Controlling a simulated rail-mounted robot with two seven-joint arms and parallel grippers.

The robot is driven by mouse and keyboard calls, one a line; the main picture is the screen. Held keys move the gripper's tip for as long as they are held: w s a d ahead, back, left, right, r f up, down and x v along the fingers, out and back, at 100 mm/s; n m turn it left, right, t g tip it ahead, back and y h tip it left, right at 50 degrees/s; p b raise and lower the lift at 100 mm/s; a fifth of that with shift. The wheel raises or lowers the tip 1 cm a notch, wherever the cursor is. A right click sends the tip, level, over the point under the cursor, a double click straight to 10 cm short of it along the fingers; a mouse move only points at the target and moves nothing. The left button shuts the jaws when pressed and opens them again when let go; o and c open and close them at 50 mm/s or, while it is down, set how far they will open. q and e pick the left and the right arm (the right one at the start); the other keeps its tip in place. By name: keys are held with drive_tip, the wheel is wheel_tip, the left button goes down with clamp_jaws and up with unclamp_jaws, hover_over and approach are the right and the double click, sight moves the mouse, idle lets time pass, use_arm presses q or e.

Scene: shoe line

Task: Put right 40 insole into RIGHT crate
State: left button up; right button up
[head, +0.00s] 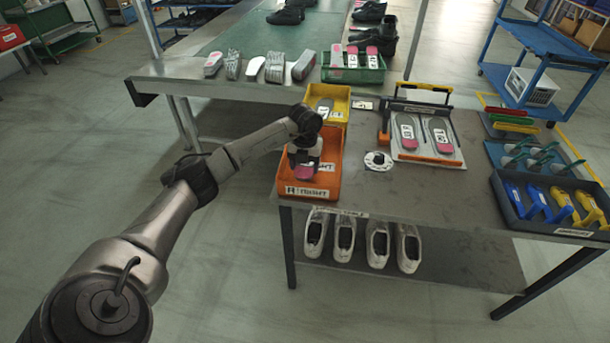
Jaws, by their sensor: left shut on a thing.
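My left gripper (304,162) reaches in over the orange RIGHT crate (308,192) at the table's left front corner. It is shut on an insole (304,173), whose pink end shows just below the fingers. Its size mark is hidden or too small to read. I cannot tell whether the insole touches the crate floor. The yellow crate (341,93) stands right behind and holds a grey insole (325,107). Two grey and pink insoles with white labels lie on a board (425,156) to the right. My right gripper is not in view.
A round white disc (378,161) lies between crate and board. A dark tray (515,208) with blue and yellow tools sits at the right. A green crate (353,75) stands on the back bench. White shoes (344,242) stand on the lower shelf. The table's front middle is clear.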

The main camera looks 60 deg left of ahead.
use_arm(q)
wheel_tip(320, 180, down, 3)
drive_tip(key=shift+f+b, duration=0.2)
drive_tip(key=shift+b, duration=0.55)
drive_tip(key=shift+f, duration=0.3)
drive_tip(key=shift+r, duration=0.1)
drive_tip(key=shift+f, duration=0.2)
drive_tip(key=o, duration=0.9)
